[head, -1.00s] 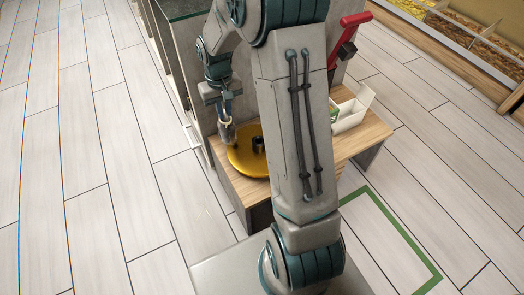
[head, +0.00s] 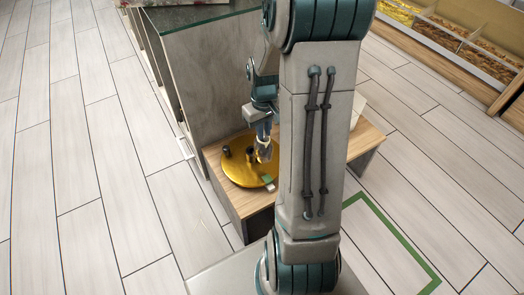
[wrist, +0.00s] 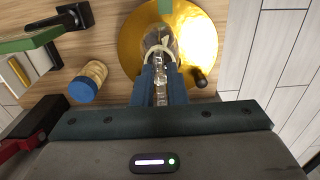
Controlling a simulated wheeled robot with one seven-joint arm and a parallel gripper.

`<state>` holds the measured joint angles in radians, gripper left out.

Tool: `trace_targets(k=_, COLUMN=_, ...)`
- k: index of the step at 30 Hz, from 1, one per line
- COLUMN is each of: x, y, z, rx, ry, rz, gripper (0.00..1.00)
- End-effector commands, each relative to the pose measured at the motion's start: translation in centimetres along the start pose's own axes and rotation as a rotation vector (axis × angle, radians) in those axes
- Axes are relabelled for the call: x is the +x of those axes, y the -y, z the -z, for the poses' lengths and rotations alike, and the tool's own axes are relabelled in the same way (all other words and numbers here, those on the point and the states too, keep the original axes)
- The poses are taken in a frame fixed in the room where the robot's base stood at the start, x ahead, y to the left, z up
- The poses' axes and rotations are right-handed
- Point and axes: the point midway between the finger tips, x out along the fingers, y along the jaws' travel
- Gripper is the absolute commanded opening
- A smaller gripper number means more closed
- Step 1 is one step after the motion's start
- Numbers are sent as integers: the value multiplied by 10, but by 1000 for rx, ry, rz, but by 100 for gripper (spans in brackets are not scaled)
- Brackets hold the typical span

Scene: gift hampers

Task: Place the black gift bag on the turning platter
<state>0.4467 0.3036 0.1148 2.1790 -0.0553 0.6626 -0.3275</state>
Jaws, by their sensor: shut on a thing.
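The round golden-yellow platter (head: 240,175) lies on the wooden bench; it also shows in the wrist view (wrist: 128,48). My gripper (head: 265,142) is above the platter's right part in the head view. In the wrist view its blue fingers (wrist: 160,82) are shut on a greyish, shiny thing with a cream band (wrist: 158,42), seen from above against the platter. I cannot tell whether this is the black gift bag, or whether it touches the platter. A dark small cylinder (head: 227,151) stands at the platter's rim, and another dark piece (head: 249,154) is near its centre.
A jar with a blue lid (wrist: 83,89) lies or stands on the wood left of the platter. A green-edged frame (wrist: 45,38) is farther left. A grey partition (head: 215,75) rises behind the bench (head: 257,203). My arm hides much of the bench's right part.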

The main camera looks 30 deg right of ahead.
Motion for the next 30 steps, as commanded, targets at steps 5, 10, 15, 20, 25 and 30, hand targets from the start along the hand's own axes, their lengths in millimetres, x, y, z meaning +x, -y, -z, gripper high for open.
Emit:
trace_targets(k=5, x=12, y=13, z=-13, rx=0, ry=-1, rz=-1, gripper=0)
trace_targets(k=10, x=24, y=14, z=-14, rx=0, ry=0, rz=0, gripper=0)
trace_targets(k=15, x=50, y=14, z=-14, rx=1, ry=0, rz=0, gripper=0)
trace_targets(k=20, x=52, y=14, z=-14, rx=1, ry=-1, rz=0, gripper=0)
trace_targets(k=25, x=52, y=14, z=-14, rx=1, ry=-1, rz=0, gripper=0)
trace_targets(k=30, x=55, y=14, z=-14, rx=1, ry=-1, rz=0, gripper=29)
